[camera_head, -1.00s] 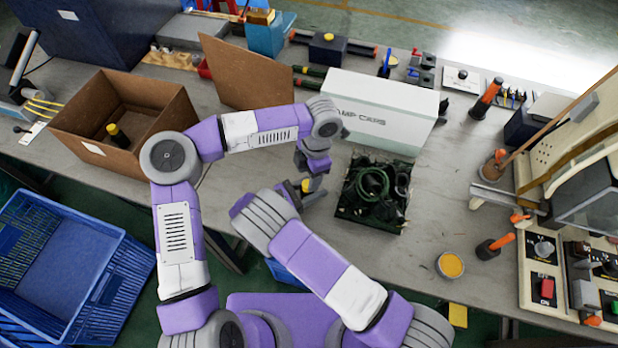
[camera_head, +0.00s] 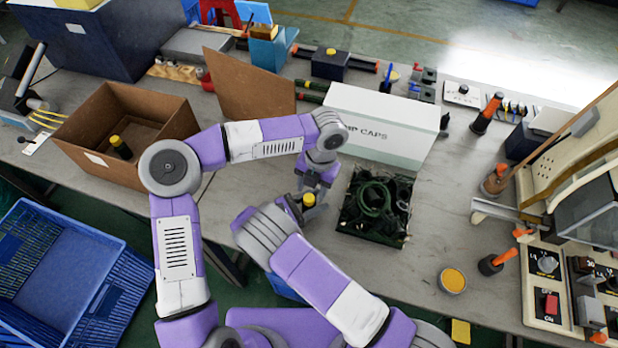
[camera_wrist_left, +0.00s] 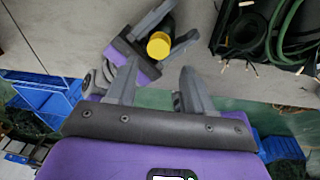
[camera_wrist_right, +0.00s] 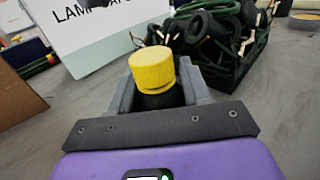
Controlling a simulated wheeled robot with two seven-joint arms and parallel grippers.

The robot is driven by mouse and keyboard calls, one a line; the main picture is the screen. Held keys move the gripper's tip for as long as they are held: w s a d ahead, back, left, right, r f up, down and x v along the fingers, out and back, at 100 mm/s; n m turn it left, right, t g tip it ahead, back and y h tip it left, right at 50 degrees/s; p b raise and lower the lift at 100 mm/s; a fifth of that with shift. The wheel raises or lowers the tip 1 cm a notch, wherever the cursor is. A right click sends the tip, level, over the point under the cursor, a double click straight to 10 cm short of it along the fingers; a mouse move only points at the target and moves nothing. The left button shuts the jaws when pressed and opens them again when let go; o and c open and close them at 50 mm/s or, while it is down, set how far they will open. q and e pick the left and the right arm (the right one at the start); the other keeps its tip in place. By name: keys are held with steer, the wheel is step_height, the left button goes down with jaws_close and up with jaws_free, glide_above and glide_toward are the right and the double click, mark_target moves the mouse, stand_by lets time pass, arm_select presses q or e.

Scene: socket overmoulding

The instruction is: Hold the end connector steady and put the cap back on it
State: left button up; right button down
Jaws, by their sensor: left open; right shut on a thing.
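The end connector (camera_wrist_right: 158,99) is a dark cylinder standing between the fingers of my right gripper (camera_wrist_right: 155,95), which is shut on it. The yellow cap (camera_wrist_right: 152,69) sits on the connector's top end; I cannot tell how tightly. The cap also shows in the head view (camera_head: 309,200) and the left wrist view (camera_wrist_left: 159,45). My left gripper (camera_wrist_left: 158,88) is open and empty, its fingers apart from the cap. In the head view my left gripper (camera_head: 316,190) is close beside the cap, and its fingers are partly hard to make out.
A black tray (camera_head: 372,238) of dark parts and a green cable lies right of the grippers. The white caps box (camera_head: 385,125) stands behind it. An open cardboard box (camera_head: 85,165) holds another yellow-capped part (camera_head: 120,147). Bare table lies right of the tray.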

arm_select(q)
steer(key=n, duration=0.4)
steer(key=shift+s+r, duration=0.1)
steer(key=shift+s, duration=0.05)
steer(key=n, duration=0.6)
steer(key=shift+s+r, duration=0.1)
steer(key=n, duration=0.4)
steer(key=shift+r, duration=0.1)
steer(key=n, duration=0.4)
steer(key=shift+r, duration=0.15)
steer(key=n, duration=0.6)
steer(key=shift+a+r+h, duration=0.1)
steer(key=shift+r+h, duration=0.15)
steer(key=shift+h, duration=0.15)
steer(key=n, duration=0.4)
steer(key=shift+a+r, duration=0.1)
steer(key=shift+r, duration=0.15)
steer(key=n, duration=0.4)
steer(key=shift+w+a+r+t, duration=0.1)
steer(key=shift+w+r+t, duration=0.2)
steer(key=n, duration=0.5)
steer(key=shift+w+a+r+h, duration=0.1)
steer(key=shift+w+r+h, duration=0.1)
steer(key=shift+r+h, duration=0.2)
